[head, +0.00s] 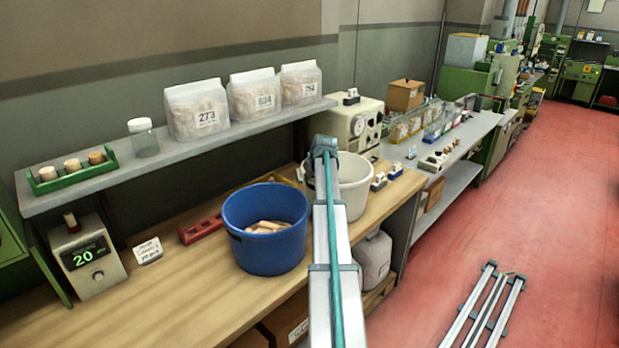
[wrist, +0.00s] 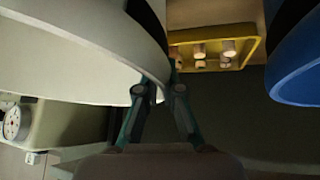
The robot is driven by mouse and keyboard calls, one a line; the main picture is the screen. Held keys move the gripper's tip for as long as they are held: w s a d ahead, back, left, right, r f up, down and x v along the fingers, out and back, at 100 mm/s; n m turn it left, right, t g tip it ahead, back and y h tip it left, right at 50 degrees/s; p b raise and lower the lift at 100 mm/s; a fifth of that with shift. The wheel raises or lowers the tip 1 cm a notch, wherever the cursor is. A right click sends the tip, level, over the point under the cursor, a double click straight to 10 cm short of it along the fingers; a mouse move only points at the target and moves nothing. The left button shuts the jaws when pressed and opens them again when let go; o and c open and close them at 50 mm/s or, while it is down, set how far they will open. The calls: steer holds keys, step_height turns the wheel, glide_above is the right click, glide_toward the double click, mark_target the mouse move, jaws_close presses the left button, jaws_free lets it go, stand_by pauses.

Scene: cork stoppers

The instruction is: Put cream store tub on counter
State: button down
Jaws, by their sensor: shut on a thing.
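The cream tub (head: 354,186) is at the right part of the wooden counter (head: 180,290), partly hidden behind my arm in the head view. I cannot tell whether its base touches the counter. In the wrist view the cream tub (wrist: 80,55) fills the upper left. My gripper (wrist: 160,90) is shut on its rim there, with the fingertips at the wall's edge. The head view does not show the fingers clearly.
A blue tub (head: 268,228) holding corks stands left of my arm; it shows at the right of the wrist view (wrist: 297,70). A yellow tray (wrist: 215,48) with corks is close by. A dial instrument (head: 355,122) stands behind. The counter's left front is clear.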

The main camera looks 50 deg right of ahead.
steer(key=shift+f, duration=0.1)
steer(key=c, duration=1.7)
jaws_free()
steer(key=shift+f, duration=0.1)
steer(key=o, duration=0.4)
steer(key=shift+r, duration=0.25)
steer(key=b+v, duration=0.3)
steer(key=v, duration=0.9)
steer(key=shift+f, duration=0.1)
steer(key=shift+s, duration=0.1)
